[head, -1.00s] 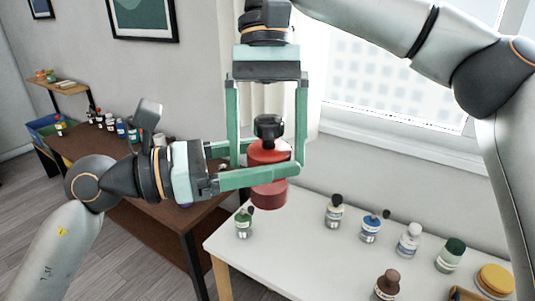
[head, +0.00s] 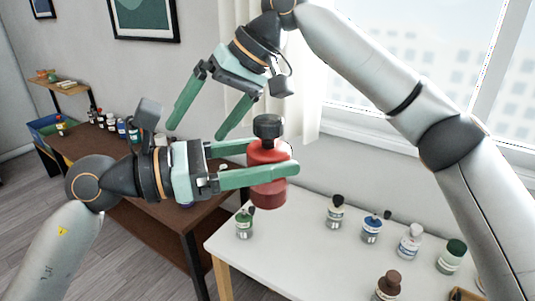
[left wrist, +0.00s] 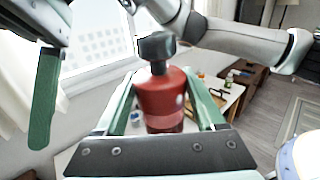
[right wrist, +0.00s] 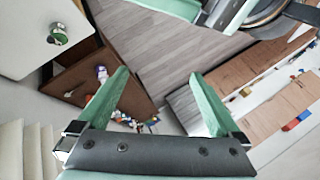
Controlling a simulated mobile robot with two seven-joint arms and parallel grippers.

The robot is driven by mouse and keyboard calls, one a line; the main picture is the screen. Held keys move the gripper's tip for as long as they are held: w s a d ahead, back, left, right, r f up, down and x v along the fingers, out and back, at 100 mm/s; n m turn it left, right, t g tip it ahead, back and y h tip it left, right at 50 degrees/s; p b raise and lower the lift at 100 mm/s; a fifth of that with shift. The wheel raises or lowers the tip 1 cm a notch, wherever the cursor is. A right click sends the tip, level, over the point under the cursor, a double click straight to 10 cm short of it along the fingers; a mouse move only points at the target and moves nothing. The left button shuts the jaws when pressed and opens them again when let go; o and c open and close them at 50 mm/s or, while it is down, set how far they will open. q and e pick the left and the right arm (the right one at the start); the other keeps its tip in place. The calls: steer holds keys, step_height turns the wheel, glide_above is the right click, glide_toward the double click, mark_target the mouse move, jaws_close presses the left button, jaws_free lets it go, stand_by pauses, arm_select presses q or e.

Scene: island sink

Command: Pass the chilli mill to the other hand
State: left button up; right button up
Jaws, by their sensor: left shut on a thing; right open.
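The chilli mill (head: 268,190) is a red, waisted mill with a black knob on top. It is upright in the air in the head view, beyond the left edge of the white table. My left gripper (head: 272,162) is shut on its red body from the side. In the left wrist view the mill (left wrist: 162,100) stands between the two green fingers. My right gripper (head: 197,132) is open and empty, up and left of the mill and apart from it. Its spread fingers (right wrist: 158,76) have nothing between them in the right wrist view.
The white table (head: 300,235) below holds several small bottles, including a green one (head: 244,224) near its left corner and a brown-capped one (head: 387,287) in front. A brown desk (head: 90,150) with more bottles stands at the left. A window is behind.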

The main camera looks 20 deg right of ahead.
steer(key=w+d+f+n+t+y, duration=0.1)
steer(key=w+d+f+t+y, duration=0.2)
steer(key=w, duration=0.4)
steer(key=w+d+f+t+y, duration=0.1)
steer(key=w+d+f+t, duration=0.2)
steer(key=w+f+t, duration=0.25)
step_height(320, 180, down, 12)
steer(key=d+h, duration=0.2)
steer(key=s+f+m+h, duration=0.1)
steer(key=s+f+h, duration=0.1)
steer(key=s+f, duration=0.75)
steer(key=s+f+m+h, duration=0.1)
steer(key=s+f, duration=0.4)
steer(key=f, duration=0.9)
steer(key=s+d+f+g+h, duration=0.1)
steer(key=s+f, duration=0.4)
steer(key=s, duration=0.5)
steer(key=s+d+f+g+h, duration=0.1)
steer(key=s+f, duration=0.4)
steer(key=s, duration=0.6)
steer(key=shift+s+f+n+h, duration=0.15)
steer(key=shift+n+h, duration=0.15)
steer(key=shift+h, duration=0.4)
